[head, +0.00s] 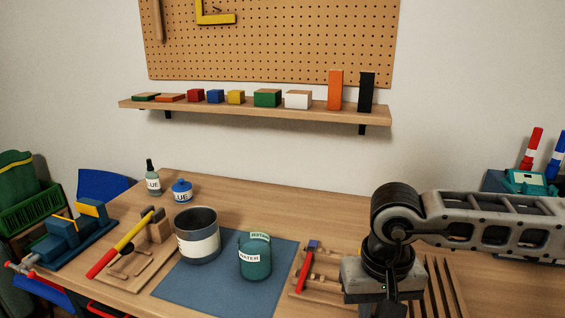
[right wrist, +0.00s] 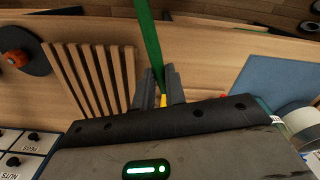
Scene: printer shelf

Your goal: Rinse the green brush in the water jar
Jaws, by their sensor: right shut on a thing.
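The teal water jar (head: 255,262), labelled WATER, stands on the blue mat in the head view. My right gripper (right wrist: 166,88) is shut on the long green brush (right wrist: 148,42), which extends up from between the fingers in the right wrist view. A small yellow part shows between the fingers. In the head view my right gripper is at the right of the mat, apart from the jar, and its fingers and the brush are hidden there. My left gripper is not in view.
A grey pot (head: 196,250) with a white label stands on the mat (head: 205,287) left of the jar. A wooden tool tray with red and blue items lies between mat and gripper. A slatted rack (right wrist: 97,75) is beside the gripper. The table's back is mostly clear.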

